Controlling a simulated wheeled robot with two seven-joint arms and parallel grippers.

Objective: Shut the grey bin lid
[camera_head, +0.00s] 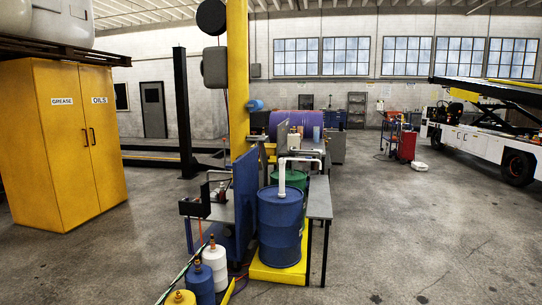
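I cannot make out a grey bin with a lid for certain. A grey box-like thing (336,147) stands behind the workbench in the middle distance. It is too small and too far to tell whether it is a bin or has a lid. Neither of my grippers shows in this view.
A yellow cabinet (65,140) stands at the left. A blue drum (280,229) and a green drum (292,180) stand by a yellow post (238,70). Small bottles (214,258) are at the bottom. A white belt loader (480,137) is at the right.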

